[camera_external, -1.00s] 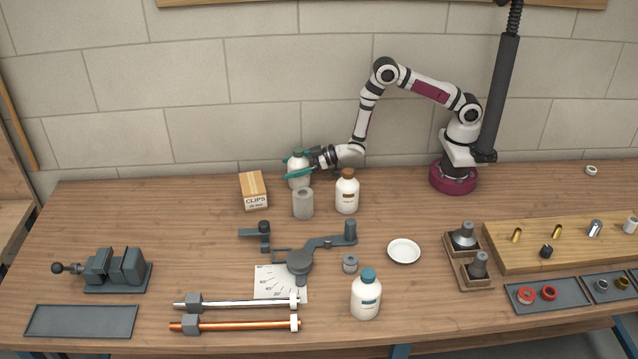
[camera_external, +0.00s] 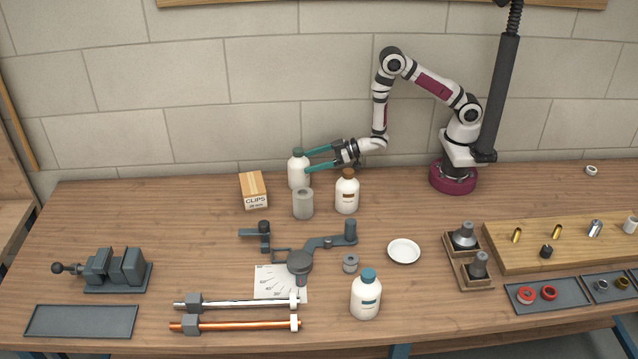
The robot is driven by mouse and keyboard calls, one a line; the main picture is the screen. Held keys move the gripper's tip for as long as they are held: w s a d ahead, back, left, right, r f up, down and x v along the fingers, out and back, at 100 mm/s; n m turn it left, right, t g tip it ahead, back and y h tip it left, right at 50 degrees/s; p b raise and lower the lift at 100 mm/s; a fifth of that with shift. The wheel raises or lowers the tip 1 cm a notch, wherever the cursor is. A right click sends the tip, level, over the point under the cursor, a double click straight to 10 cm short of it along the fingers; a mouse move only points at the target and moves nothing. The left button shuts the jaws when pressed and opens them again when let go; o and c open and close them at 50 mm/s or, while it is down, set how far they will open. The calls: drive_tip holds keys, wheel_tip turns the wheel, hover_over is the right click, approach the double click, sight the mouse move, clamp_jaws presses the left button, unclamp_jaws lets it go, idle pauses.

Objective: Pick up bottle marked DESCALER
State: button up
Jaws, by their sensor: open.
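Three white bottles stand upright on the bench, and their label text is too small to read, so I cannot tell which is marked DESCALER. One with a dark green cap (camera_external: 298,171) stands at the back. One with a brown cap (camera_external: 346,192) stands to its right and nearer the front. One with a blue cap (camera_external: 366,296) stands near the front edge. My gripper (camera_external: 305,161) is open and empty, its teal fingers pointing left. Its fingertips are at the right side of the green-capped bottle; I cannot tell whether they touch it.
A grey cylinder (camera_external: 303,203) stands just in front of the green-capped bottle, and a CLIPS box (camera_external: 254,191) stands to its left. A pipe bender (camera_external: 300,262) and a white dish (camera_external: 404,251) lie further forward. The back left of the bench is clear.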

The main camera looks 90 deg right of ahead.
sight(288, 160)
drive_tip(key=shift+c, duration=0.3)
drive_tip(key=shift+c, duration=1.4)
drive_tip(key=w, duration=0.2)
drive_tip(key=w+r, duration=0.1)
drive_tip(key=w, duration=0.4)
drive_tip(key=shift+w+r, duration=0.25)
drive_tip(key=shift+r, duration=0.15)
clamp_jaws()
